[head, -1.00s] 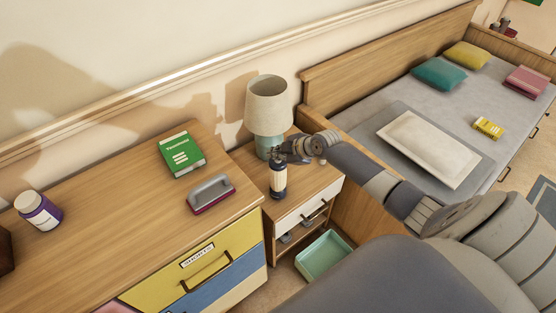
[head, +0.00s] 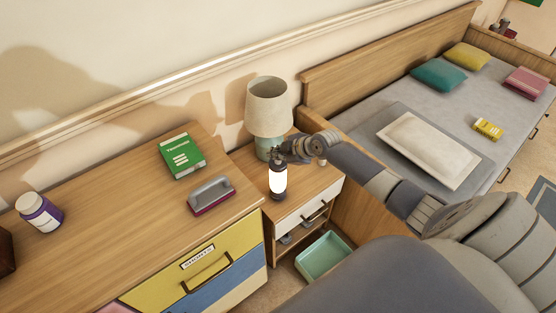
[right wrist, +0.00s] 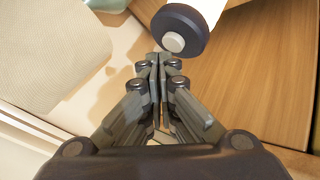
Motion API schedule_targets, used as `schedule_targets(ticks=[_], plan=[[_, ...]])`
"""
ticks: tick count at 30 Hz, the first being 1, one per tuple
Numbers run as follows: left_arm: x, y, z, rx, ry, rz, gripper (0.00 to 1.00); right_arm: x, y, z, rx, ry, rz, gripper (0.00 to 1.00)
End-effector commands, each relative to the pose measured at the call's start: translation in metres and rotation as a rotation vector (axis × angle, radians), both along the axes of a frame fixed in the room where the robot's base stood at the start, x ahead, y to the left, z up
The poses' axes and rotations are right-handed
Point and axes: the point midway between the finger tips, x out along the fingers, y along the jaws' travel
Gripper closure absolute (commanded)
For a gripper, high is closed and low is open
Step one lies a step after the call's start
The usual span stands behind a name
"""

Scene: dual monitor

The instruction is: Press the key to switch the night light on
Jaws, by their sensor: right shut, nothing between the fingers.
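The night light (head: 278,181) is a small upright cylinder with dark ends, standing on the bedside table (head: 315,183). Its middle glows bright white. In the right wrist view the night light (right wrist: 180,30) shows its dark cap with a round grey key (right wrist: 174,42) on it. My right gripper (head: 276,155) is at the top of the night light. In the right wrist view my right gripper (right wrist: 158,60) is shut and empty, its fingertips right beside the cap near the key; I cannot tell whether they touch it. My left gripper is not in view.
A table lamp (head: 268,108) stands close behind the night light. A dresser (head: 110,225) at the left holds a green book (head: 182,156), a grey-handled brush (head: 211,195) and a purple bottle (head: 39,212). A bed (head: 370,120) is at the right. A green bin (head: 323,257) is on the floor.

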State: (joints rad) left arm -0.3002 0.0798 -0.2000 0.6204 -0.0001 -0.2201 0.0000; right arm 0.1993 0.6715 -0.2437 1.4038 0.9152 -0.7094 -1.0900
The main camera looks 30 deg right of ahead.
Motion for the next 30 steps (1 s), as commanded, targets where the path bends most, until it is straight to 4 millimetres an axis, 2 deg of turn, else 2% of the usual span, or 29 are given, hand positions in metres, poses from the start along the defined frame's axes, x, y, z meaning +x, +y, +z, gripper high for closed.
schedule_targets(ticks=[16,30], plan=[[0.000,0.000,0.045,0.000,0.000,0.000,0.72,0.000,0.000,0.056,-0.002,-0.001,0.001,1.00],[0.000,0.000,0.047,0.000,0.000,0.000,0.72,0.000,0.000,0.058,-0.001,0.000,0.001,1.00]])
